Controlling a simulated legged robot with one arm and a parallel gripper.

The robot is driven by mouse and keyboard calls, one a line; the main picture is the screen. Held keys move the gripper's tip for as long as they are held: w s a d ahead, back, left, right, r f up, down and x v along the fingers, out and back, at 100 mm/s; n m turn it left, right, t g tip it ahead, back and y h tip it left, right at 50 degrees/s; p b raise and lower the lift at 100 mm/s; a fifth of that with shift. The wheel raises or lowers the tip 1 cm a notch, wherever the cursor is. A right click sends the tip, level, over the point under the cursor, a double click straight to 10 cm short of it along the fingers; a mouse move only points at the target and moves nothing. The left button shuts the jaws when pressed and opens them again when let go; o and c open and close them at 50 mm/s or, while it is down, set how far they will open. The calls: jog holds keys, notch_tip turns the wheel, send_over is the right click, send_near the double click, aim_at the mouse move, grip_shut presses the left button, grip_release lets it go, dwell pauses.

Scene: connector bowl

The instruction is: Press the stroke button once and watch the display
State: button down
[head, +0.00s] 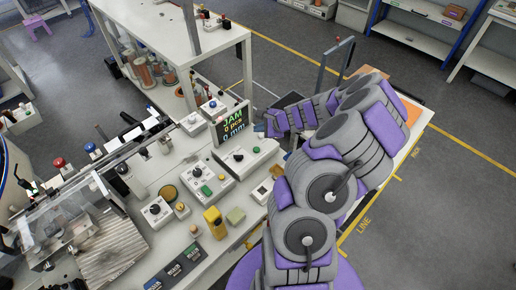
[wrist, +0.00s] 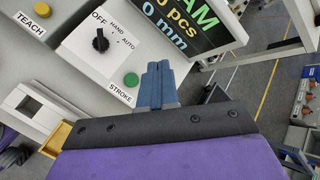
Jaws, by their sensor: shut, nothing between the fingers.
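The green stroke button (wrist: 131,80) sits on a pale control box, above the label STROKE, in the wrist view. My gripper (wrist: 158,70) has its blue fingers shut together with nothing between them. In the picture the fingers are just right of the button; I cannot tell their height over the box. The display (wrist: 190,25) is partly cut off at the top. In the head view the display (head: 231,124) stands upright and reads JAM, 0 pcs, 0 mm. My gripper (head: 262,128) is just right of it there, above the far side of the control box (head: 248,160).
A black selector knob (wrist: 100,41) with OFF, HAND and AUTO marks is on the same box. Another box labelled TEACH is to its left. The bench (head: 178,240) holds several control boxes, a yellow block (head: 214,222) and a clear-covered machine (head: 70,215) at left.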

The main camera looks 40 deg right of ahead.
jog(key=a+f+b, duration=0.1)
jog(key=f+b, duration=0.2)
jog(key=shift+a, duration=0.4)
jog(key=b, duration=0.3)
send_over(258, 151)
jog(key=d, duration=0.1)
notch_tip(258, 151, down, 4)
jog(key=shift+w+f, duration=0.1)
jog(key=shift+f, duration=0.5)
jog(key=shift+a+f+b, duration=0.1)
jog(key=shift+a+b, duration=0.05)
jog(key=shift+b, duration=0.15)
jog(key=shift+a, duration=0.45)
jog(key=shift+d, duration=0.15)
